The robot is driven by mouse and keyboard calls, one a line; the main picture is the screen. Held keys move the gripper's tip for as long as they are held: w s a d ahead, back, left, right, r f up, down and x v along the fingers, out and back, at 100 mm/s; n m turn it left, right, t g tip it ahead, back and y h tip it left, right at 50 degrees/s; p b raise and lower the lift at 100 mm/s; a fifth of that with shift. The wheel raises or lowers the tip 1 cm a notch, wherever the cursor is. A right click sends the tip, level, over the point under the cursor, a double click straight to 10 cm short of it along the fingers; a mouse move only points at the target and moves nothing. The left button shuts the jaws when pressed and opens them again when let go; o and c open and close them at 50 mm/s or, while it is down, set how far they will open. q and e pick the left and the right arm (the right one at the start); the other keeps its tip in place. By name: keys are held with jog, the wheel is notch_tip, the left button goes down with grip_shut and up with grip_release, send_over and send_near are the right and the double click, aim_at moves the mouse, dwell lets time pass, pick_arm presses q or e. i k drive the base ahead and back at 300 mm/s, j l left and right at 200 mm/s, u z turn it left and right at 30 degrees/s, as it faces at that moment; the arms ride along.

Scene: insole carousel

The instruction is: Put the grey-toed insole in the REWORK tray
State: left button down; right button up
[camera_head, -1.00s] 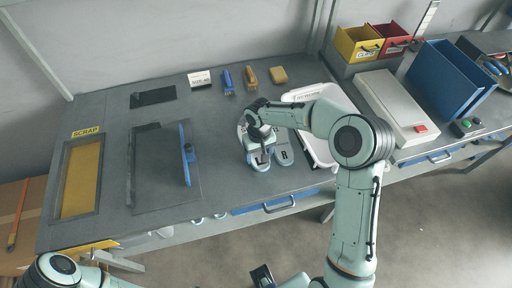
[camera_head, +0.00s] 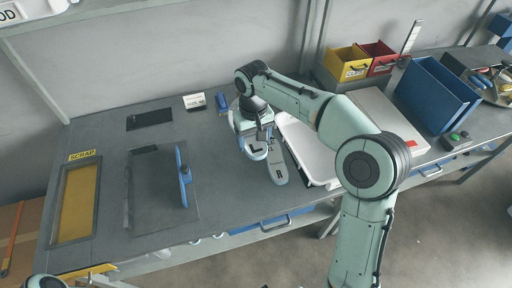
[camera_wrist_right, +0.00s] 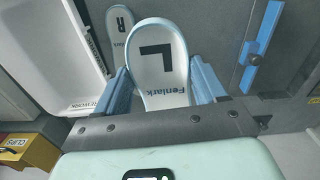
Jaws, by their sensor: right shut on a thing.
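My right gripper (camera_wrist_right: 160,88) is shut on an insole (camera_wrist_right: 158,62), with one blue finger along each side. The insole has a pale top, a black L and the word Fenlark. In the head view the L insole (camera_head: 255,151) hangs below my right gripper (camera_head: 256,134); its toe end is hidden, so its toe colour cannot be told. A second insole, marked R (camera_head: 280,173), lies on the bench just right of it and partly behind it. The white REWORK tray (camera_head: 327,183) stands right of both; its label shows in the wrist view (camera_wrist_right: 86,104). My left gripper is out of view.
The yellow SCRAP tray (camera_head: 75,203) is at the left of the bench. A yellow CLIPS bin (camera_head: 348,63), a red bin (camera_head: 379,59) and a blue box (camera_head: 438,95) stand at the back right.

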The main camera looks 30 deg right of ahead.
aim_at(318, 146)
jog(key=k+l, duration=0.15)
jog(key=l, duration=0.25)
jog(key=k+l, duration=0.1)
jog(key=l, duration=0.35)
jog(key=k+l, duration=0.15)
jog(key=l, duration=0.25)
